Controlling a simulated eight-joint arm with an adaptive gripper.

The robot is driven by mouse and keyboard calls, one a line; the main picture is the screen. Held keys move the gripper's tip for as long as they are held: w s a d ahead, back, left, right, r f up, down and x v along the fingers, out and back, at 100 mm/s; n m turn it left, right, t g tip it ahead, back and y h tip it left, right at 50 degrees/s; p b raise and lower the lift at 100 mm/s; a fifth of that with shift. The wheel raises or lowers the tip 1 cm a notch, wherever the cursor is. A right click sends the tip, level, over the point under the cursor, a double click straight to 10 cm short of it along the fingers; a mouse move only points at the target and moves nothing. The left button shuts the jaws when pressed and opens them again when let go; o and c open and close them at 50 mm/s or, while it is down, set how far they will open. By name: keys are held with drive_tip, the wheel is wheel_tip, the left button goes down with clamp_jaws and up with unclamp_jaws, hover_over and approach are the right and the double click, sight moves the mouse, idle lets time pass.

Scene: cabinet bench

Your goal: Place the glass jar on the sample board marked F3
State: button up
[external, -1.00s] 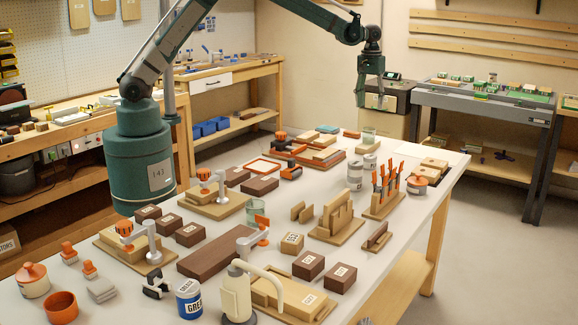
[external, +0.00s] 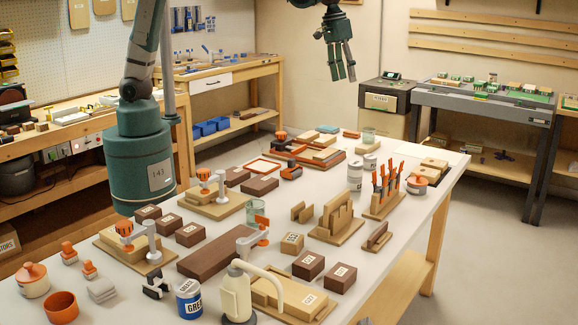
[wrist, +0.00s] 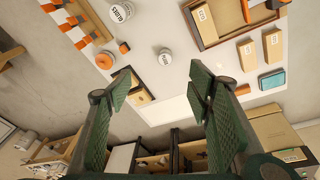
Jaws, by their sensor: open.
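My gripper (external: 343,72) is open and empty, high above the far end of the bench; its spread fingers also show in the wrist view (wrist: 162,90). Two clear greenish glass vessels stand on the bench: one (external: 256,211) near the middle, beside a clamp, and one (external: 368,136) at the far end. I cannot tell which is the task's glass jar. Several wooden boards carry blocks and clamps, such as one at left (external: 137,255), one behind it (external: 205,203) and one at the front (external: 292,302). I cannot read F3 on any of them.
Pale tins (external: 355,177) stand near the far right, beside a wooden rack with orange-handled tools (external: 386,190). Dark labelled blocks (external: 308,265) and a long brown slab (external: 216,250) crowd the middle. A white sheet area (external: 436,154) at the far right corner is clear.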

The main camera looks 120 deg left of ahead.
drive_tip(key=s+d+r+m+t, duration=0.15)
drive_tip(key=s+d, duration=0.25)
drive_tip(key=d, duration=0.5)
drive_tip(key=s+d+r+m, duration=0.3)
drive_tip(key=s+d, duration=0.1)
drive_tip(key=d, duration=0.5)
drive_tip(key=s+d+r+m+t, duration=0.15)
drive_tip(key=s+d, duration=0.25)
drive_tip(key=d, duration=0.4)
drive_tip(key=s+d+f+m+t, duration=0.1)
drive_tip(key=s+d+f+m, duration=0.2)
drive_tip(key=s+d, duration=0.5)
drive_tip(key=s+d+f+m+t+h, duration=0.1)
drive_tip(key=s+d+f+m, duration=0.2)
drive_tip(key=s+d, duration=0.5)
drive_tip(key=shift+s+d+f, duration=0.15)
drive_tip(key=shift+s+d, duration=0.15)
drive_tip(key=shift+s, duration=0.4)
